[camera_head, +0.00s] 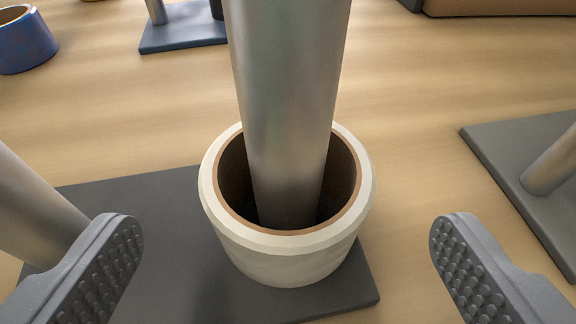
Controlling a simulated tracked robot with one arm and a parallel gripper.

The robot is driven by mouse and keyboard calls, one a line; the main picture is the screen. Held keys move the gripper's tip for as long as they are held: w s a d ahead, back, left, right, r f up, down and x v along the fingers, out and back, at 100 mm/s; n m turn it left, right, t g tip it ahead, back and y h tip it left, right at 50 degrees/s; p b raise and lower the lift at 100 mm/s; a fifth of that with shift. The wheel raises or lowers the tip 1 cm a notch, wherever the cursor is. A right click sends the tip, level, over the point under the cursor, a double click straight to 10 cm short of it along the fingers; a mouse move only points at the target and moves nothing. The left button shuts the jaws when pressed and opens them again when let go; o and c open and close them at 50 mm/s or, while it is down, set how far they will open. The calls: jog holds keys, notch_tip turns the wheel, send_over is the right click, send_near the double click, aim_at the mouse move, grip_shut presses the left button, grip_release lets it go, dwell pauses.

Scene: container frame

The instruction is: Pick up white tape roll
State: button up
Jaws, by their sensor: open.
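The white tape roll (285,262) sits in the middle of the view, low on a dark grey base plate. It is around an upright metal post (285,100), which rises through its brown-lined hole. My gripper (287,258) is open, with one studded finger at the lower left and one at the lower right. The fingers are on either side of the roll and apart from it. The roll's lower far side is hidden.
The dark grey base plate (130,225) also bears a second post (35,205) at left, near my left finger. Another grey plate with a post (545,165) is at right. A blue tape roll (25,45) lies at upper left, near a blue plate (182,30). Bare wooden surface lies between.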

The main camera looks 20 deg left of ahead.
aim_at(291, 202)
jog(key=b+x, duration=0.1)
jog(key=x, duration=0.2)
jog(key=shift+w+a+f+b, duration=0.1)
jog(key=shift+w+f+b, duration=0.2)
jog(key=shift+b, duration=0.1)
jog(key=shift+w+a, duration=0.2)
jog(key=shift+w, duration=0.25)
jog(key=c, duration=1.1)
